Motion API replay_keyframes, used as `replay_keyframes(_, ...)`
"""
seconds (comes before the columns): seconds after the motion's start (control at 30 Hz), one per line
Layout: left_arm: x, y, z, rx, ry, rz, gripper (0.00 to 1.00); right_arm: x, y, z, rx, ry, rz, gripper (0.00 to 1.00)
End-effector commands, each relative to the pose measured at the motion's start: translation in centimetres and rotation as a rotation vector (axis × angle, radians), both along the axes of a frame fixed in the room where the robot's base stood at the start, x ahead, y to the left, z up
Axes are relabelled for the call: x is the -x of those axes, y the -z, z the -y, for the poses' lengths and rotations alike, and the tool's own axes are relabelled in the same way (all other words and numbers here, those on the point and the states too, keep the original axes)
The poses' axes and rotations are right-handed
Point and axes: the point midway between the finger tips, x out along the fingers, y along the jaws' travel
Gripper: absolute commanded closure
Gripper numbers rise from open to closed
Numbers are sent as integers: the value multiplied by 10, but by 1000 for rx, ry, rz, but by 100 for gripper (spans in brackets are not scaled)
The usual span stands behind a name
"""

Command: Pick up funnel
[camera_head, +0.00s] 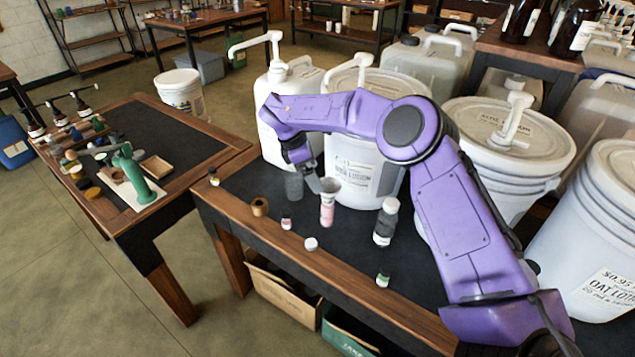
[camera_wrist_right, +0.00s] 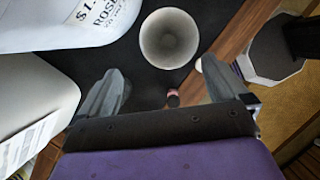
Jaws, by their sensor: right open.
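The funnel (camera_head: 331,186) is a pale, round, flared cup that appears to sit in the top of a small pink-and-white bottle (camera_head: 327,212) on the dark tabletop. In the wrist view the funnel (camera_wrist_right: 170,38) shows from above as a wide pale mouth, just beyond my fingers. My right gripper (camera_head: 313,180) is beside the funnel, on its left in the head view. In the wrist view the right gripper (camera_wrist_right: 163,82) has its two grey fingers wide apart, with nothing between them. The bottle under the funnel is hidden there. My left gripper is not in view.
A white bottle (camera_head: 386,222) stands right of the funnel. A big white pump bucket (camera_head: 350,160) and a white jug (camera_head: 275,145) stand behind.

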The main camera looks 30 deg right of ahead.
Motion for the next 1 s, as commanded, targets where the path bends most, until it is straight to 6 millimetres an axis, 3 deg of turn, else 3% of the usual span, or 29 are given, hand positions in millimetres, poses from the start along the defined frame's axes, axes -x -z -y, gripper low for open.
replay_keyframes(0.27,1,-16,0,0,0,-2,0,8,38,15,0,-3,-4,0)
replay_keyframes(0.43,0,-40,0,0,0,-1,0,13,63,27,1,-2,-10,0)
replay_keyframes(0.53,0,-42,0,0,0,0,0,15,81,33,2,-1,-8,0)
replay_keyframes(0.8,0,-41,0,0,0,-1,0,16,88,35,2,0,-3,0)
replay_keyframes(0.97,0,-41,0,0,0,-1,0,16,88,35,1,-1,-4,51)
replay_keyframes(1.0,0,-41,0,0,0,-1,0,16,88,35,1,-1,-4,52)
